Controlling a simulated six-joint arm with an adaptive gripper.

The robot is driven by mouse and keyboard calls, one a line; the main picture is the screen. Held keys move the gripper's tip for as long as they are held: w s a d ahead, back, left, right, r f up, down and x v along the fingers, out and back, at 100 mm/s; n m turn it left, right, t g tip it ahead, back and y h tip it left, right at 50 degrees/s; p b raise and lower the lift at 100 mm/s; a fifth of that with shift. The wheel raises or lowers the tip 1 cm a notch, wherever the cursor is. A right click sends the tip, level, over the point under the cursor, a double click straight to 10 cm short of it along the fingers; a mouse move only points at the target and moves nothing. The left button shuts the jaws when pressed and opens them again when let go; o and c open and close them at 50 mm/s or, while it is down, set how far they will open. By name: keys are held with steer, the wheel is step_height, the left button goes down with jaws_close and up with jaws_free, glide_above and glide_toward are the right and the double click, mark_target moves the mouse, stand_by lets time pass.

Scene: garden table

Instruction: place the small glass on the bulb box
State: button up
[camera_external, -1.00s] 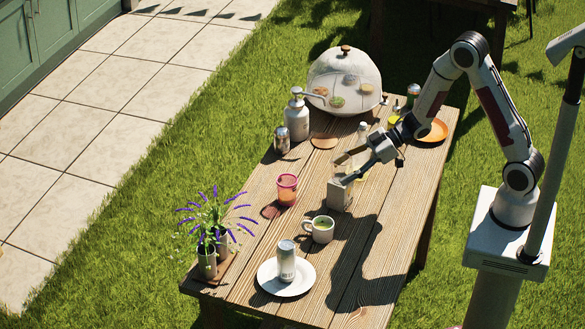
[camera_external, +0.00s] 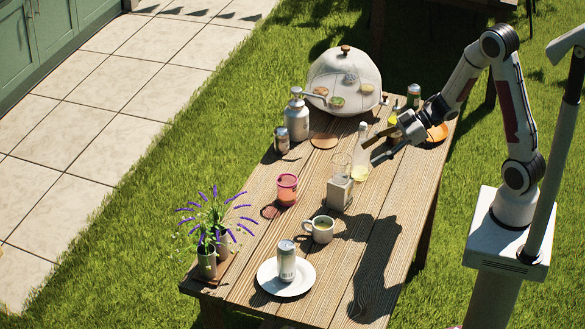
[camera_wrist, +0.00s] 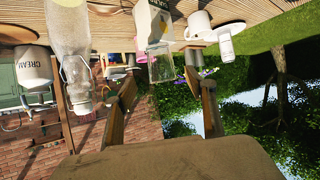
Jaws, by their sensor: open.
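The small clear glass (camera_external: 341,163) stands on top of the pale bulb box (camera_external: 339,193) near the middle of the wooden table. In the upside-down wrist view, the glass (camera_wrist: 160,64) meets the top of the box (camera_wrist: 152,22) and looks upright. My gripper (camera_external: 371,153) is open and empty, to the right of the glass and slightly above it, apart from it. In the wrist view my two fingers (camera_wrist: 160,85) are spread, with the glass showing between them at a short distance.
A clear bottle (camera_external: 360,157) stands close behind the box. A mug (camera_external: 319,230) and a can (camera_external: 286,261) on a plate (camera_external: 269,288) are nearer the front. A pink cup (camera_external: 287,190) is left. A mesh dome (camera_external: 345,68) stands at the back.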

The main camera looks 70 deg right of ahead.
steer(key=shift+s+r, duration=0.1)
steer(key=shift+s, duration=0.05)
stand_by(0.5)
steer(key=s+d+r+m+h, duration=0.4)
steer(key=d+r+m+h, duration=0.1)
steer(key=d+r+h, duration=0.5)
steer(key=s+a+r+m+g+y, duration=0.1)
steer(key=s+a, duration=0.4)
steer(key=s, duration=0.5)
steer(key=s+a+r+m+g+y, duration=0.1)
steer(key=s+a+g+y, duration=0.1)
steer(key=s+a, duration=0.4)
steer(key=s+g, duration=0.1)
steer(key=s, duration=0.4)
